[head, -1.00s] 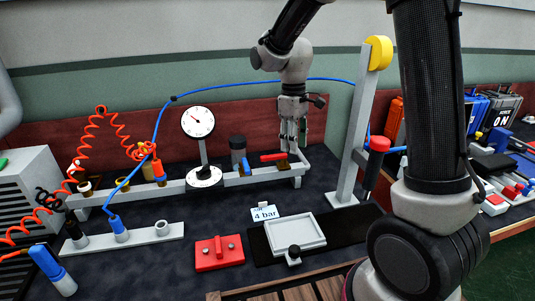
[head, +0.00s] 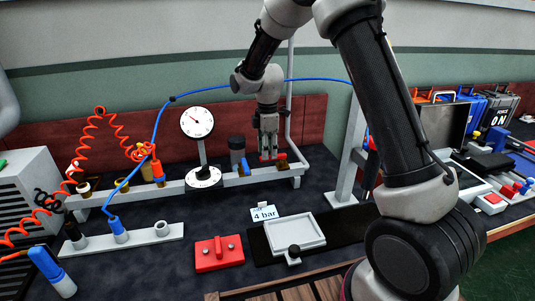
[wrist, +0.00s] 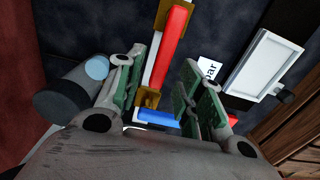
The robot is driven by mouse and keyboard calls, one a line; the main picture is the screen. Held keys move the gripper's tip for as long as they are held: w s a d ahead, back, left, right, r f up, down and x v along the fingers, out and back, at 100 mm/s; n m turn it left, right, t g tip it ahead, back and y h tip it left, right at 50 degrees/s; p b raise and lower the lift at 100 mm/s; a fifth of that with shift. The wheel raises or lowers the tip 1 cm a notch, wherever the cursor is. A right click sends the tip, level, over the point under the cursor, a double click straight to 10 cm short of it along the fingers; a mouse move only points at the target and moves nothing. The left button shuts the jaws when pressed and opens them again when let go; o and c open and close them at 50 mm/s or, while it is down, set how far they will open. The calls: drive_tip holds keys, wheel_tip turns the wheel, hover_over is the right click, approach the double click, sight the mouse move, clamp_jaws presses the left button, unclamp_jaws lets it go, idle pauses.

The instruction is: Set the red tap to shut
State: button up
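The red tap has a brass body (head: 282,165) on the grey rail at the back, with a red lever. In the wrist view the red lever (wrist: 168,50) lies along the rail, reaching from one brass piece toward another. My gripper (head: 267,152) is over the lever in the head view, pointing down, and covers part of it. In the wrist view its green-padded fingers (wrist: 163,92) are apart, with the lever's near end showing between them. I cannot tell whether a finger touches it. A blue tap lever (wrist: 157,118) lies close by.
The dial gauge (head: 196,122) and dark-topped cylinder (head: 237,150) stand left of my gripper. A blue hose (head: 220,83) arches behind. A "4 bar" card (head: 264,213), white tray (head: 296,233) and red block (head: 219,252) lie in front. A grey post (head: 353,150) stands right.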

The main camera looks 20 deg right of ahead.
drive_tip(key=shift+f, duration=0.95)
clamp_jaws()
